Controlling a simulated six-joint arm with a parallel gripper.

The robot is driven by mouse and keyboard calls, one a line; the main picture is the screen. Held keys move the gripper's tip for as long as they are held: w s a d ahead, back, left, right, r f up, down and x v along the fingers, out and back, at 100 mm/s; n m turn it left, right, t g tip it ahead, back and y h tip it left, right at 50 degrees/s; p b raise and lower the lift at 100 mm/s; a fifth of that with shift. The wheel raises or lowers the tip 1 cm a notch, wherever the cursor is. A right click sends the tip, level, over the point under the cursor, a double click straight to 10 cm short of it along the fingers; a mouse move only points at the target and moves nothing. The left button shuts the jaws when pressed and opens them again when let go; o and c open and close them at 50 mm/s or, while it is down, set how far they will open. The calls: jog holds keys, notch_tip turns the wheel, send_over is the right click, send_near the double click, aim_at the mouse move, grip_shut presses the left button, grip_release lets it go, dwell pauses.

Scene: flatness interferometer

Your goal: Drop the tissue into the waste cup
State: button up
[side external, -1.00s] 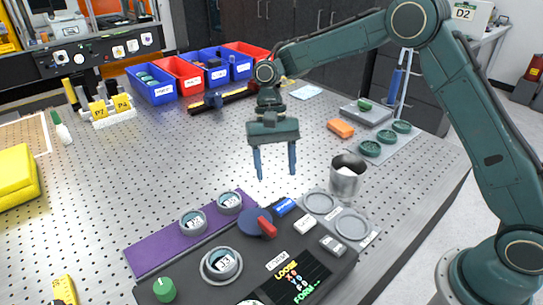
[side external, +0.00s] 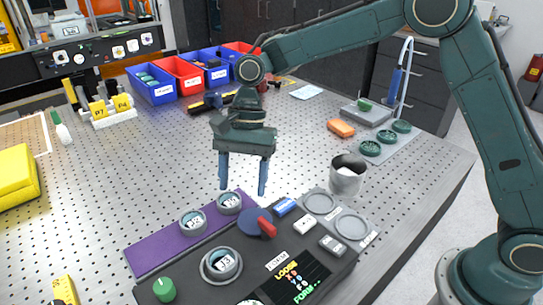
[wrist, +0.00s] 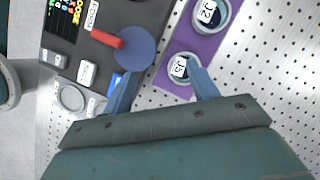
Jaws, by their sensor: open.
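The waste cup (side external: 346,182) is a grey metal cup standing upright on the table right of centre in the side external view. The white tissue (side external: 346,171) shows inside its mouth. My gripper (side external: 242,191) is open and empty, above the table to the left of the cup and behind the control box. In the wrist view my gripper (wrist: 162,82) has its two blue fingers apart, with nothing between them. The cup cannot be made out for certain in the wrist view.
The control box (side external: 302,262) with a red lever (side external: 267,226) and a purple strip (side external: 165,247) holding round pieces lie in front of my gripper. An orange block (side external: 341,128) lies behind the cup. Blue and red bins stand at the back. The perforated table's middle is clear.

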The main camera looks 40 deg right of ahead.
jog(key=shift+s+a+r+m+t, duration=0.15)
jog(key=shift+s+a+r+m, duration=0.2)
jog(key=shift+a, duration=0.4)
jog(key=shift+s+a+r+m+t, duration=0.1)
jog(key=shift+s+a+r+m, duration=0.25)
jog(key=shift+a, duration=0.45)
jog(key=shift+s+a+r+m+t, duration=0.2)
jog(key=shift+s+a+m, duration=0.2)
jog(key=shift+a, duration=0.35)
jog(key=s+d+r+n+t, duration=0.25)
jog(key=s+d+r, duration=0.2)
jog(key=d, duration=0.25)
jog(key=s+d+r+n+t, duration=0.2)
jog(key=s+d+r+n, duration=0.15)
jog(key=d+r, duration=0.3)
jog(key=s+d+f+n+t+h, duration=0.1)
jog(key=s+d+n+t+h, duration=0.1)
jog(key=s+d+n, duration=0.5)
jog(key=s+d+h, duration=0.1)
jog(key=s+d, duration=0.5)
jog(key=s, duration=0.1)
jog(key=shift+s+d+t+h, duration=0.2)
jog(key=shift+s+t+h, duration=0.1)
jog(key=shift+t, duration=0.1)
